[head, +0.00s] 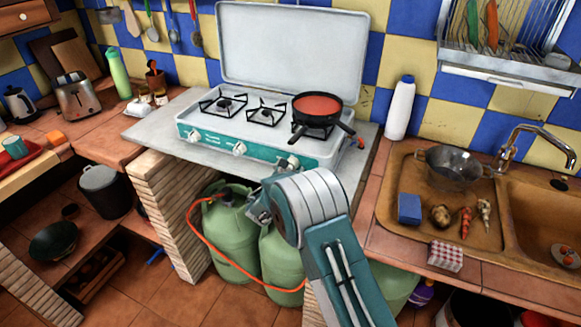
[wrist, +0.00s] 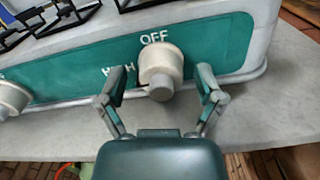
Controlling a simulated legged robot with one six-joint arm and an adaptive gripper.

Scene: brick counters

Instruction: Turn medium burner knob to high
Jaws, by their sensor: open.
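The stove (head: 215,137) has a teal front panel with several white knobs. In the wrist view, a cream knob (wrist: 160,68) sits under the word OFF, with HIGH partly hidden at its left. It is near the right end of the panel and seems to be the right knob (head: 292,162) in the head view. My gripper (wrist: 162,92) is open, one finger on each side of this knob, with gaps visible. In the head view, my gripper (head: 259,205) is partly hidden by my arm. Another knob (wrist: 12,97) shows at the left. I cannot tell which knob is the medium one.
Green gas bottles (head: 231,235) with an orange hose stand below the counter. A white bottle (head: 399,108) and the sink (head: 545,215) are to the right.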

